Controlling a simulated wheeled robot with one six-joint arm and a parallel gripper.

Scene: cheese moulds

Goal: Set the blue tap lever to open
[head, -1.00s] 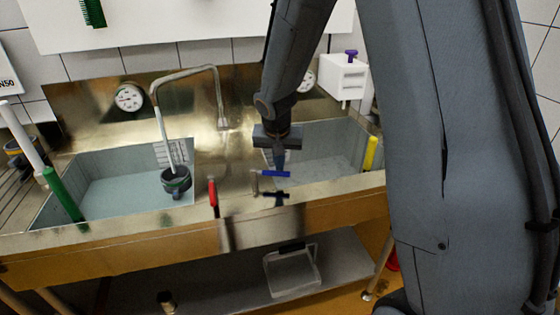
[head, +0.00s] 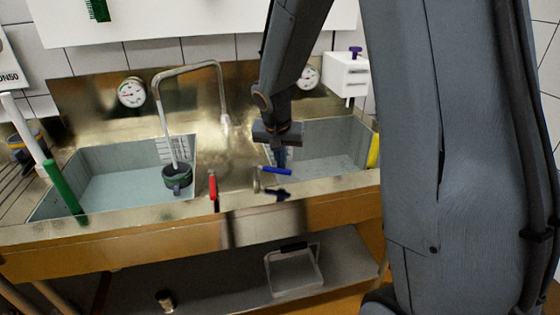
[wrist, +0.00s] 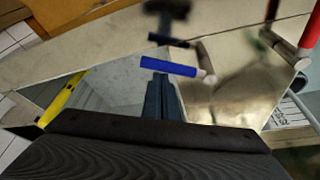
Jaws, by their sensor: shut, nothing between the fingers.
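The blue tap lever (head: 275,170) sits on the front rim of the sink unit, between the two basins, and lies crosswise. It also shows in the wrist view (wrist: 168,67) as a blue bar on a metal stem. My gripper (head: 281,160) points down just behind the lever, over the left edge of the right basin. In the wrist view its shut fingers (wrist: 160,85) reach up close to the lever's middle. I cannot tell whether they touch it. Nothing is held between them.
A red lever (head: 213,186) stands upright to the left of the blue one. The left basin (head: 115,187) holds water and a dark-rimmed cup (head: 177,180). A green-handled tool (head: 62,187) leans at far left. A yellow object (head: 373,150) stands at the right basin's right end.

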